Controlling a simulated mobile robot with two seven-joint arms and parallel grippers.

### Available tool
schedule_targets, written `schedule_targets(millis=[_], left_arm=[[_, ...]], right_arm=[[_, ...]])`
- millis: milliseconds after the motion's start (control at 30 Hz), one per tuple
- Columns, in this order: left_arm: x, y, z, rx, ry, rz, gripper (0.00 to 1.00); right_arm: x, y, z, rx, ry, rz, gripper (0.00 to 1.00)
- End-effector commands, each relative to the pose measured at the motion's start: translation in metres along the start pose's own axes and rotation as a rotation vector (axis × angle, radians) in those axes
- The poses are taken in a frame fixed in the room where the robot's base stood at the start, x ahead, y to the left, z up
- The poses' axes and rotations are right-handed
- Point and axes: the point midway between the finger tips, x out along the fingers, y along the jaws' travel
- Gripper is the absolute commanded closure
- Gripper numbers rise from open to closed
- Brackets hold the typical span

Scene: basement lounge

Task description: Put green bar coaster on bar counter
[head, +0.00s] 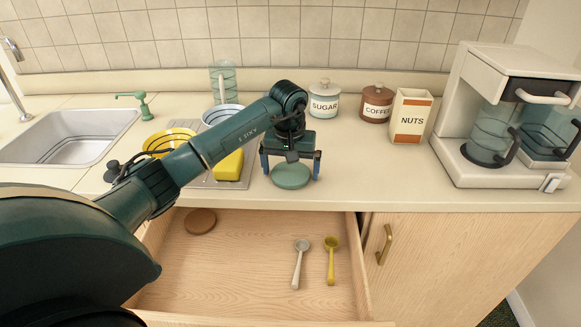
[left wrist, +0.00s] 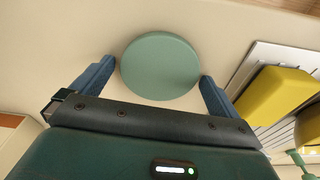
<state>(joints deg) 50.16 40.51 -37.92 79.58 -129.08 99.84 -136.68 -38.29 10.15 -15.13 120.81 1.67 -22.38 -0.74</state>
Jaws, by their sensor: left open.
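The green coaster (head: 291,177) is a round disc lying on the cream bar counter (head: 390,180), near its front edge. In the left wrist view the coaster (left wrist: 160,66) lies between and just ahead of my two fingers. My left gripper (head: 290,165) is open above the coaster, with a finger to either side of it. In the left wrist view my left gripper (left wrist: 157,85) shows its fingers apart, with small gaps to the coaster or near contact; I cannot tell if they touch it. My right gripper is not in view.
An open drawer (head: 250,250) below the counter holds a brown coaster (head: 201,221), a grey scoop (head: 300,262) and a yellow scoop (head: 331,258). A yellow sponge (head: 229,166) is left of the gripper. Canisters, a nuts box (head: 409,116) and a coffee maker (head: 490,125) stand right.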

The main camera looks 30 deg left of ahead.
Motion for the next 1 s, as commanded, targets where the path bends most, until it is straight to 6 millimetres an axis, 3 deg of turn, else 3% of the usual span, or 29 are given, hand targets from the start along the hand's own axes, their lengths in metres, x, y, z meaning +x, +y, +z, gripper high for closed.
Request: schedule_targets(millis=[167,267,700,1000], left_arm=[[-0.006,0.0,-0.001,0.001,0.001,0.001,0.0],[-0.02,0.0,-0.002,0.0,0.005,0.002,0.0],[-0.107,0.0,-0.001,0.0,0.002,0.001,0.0],[-0.124,0.0,0.0,0.0,-0.001,0.0,0.0]], right_arm=[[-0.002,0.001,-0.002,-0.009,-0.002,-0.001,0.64],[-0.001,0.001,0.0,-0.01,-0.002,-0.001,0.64],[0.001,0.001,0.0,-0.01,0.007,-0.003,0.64],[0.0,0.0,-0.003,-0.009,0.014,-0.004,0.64]])
